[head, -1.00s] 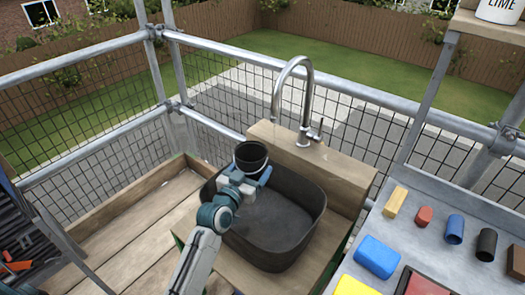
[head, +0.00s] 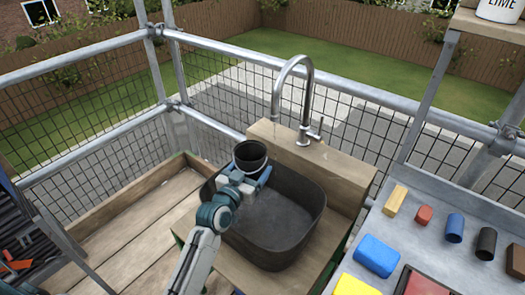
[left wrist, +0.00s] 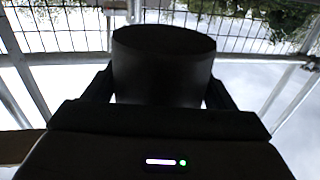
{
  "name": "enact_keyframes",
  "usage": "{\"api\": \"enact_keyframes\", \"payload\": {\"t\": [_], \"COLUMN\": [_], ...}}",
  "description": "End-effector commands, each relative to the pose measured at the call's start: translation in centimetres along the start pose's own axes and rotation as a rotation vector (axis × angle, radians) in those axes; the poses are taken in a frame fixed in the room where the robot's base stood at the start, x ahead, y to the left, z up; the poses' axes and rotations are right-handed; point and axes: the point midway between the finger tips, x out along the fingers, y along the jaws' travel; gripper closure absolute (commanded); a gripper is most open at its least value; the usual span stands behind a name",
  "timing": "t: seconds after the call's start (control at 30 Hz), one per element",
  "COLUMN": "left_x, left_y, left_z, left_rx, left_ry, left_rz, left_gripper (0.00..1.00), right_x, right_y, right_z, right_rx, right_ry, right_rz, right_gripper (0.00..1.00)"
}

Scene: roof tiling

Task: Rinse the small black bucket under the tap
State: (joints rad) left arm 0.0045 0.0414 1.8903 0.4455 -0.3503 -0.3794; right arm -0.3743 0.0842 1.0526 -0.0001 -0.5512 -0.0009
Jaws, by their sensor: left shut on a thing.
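The small black bucket (head: 251,157) is held above the left rim of a dark basin, its open mouth showing in the head view. My left gripper (head: 250,177) is shut on it, and in the left wrist view the bucket (left wrist: 163,68) sits between the two fingers (left wrist: 160,92). The chrome tap (head: 306,95) rises from a wooden block behind the basin. Its spout end (head: 276,118) hangs to the right of the bucket and above it. No water stream shows. My right gripper is not in view.
The dark basin (head: 311,222) is empty in its visible part. The wooden block (head: 345,172) is behind it. A grey bench (head: 440,258) at the right holds a blue sponge (head: 377,256) and several small coloured pieces. Scaffold rails (head: 90,62) and mesh stand behind.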

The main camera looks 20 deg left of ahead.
Motion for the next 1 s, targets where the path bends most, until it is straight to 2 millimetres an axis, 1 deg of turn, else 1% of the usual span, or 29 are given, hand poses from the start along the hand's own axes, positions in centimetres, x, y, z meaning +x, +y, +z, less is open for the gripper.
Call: {"api": "enact_keyframes", "payload": {"t": [0.27,0.37,0.9,1.0], "left_x": [0.0,-0.2,-4.1,-4.7], "left_y": [0.0,0.0,-0.4,-0.5], "left_z": [0.0,-0.3,-3.6,-3.9], "left_rx": [0.0,0.0,0.001,0.0], "left_ry": [0.001,0.0,0.0,-0.001], "left_rz": [0.0,0.0,0.0,0.0], "left_gripper": [0.45,0.45,0.45,0.45], "right_x": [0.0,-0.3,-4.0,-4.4], "right_y": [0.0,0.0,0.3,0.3], "right_z": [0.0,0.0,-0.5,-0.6], "right_rx": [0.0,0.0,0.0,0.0], "right_ry": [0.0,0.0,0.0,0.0], "right_rz": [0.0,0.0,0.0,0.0], "right_gripper": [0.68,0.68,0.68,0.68]}}
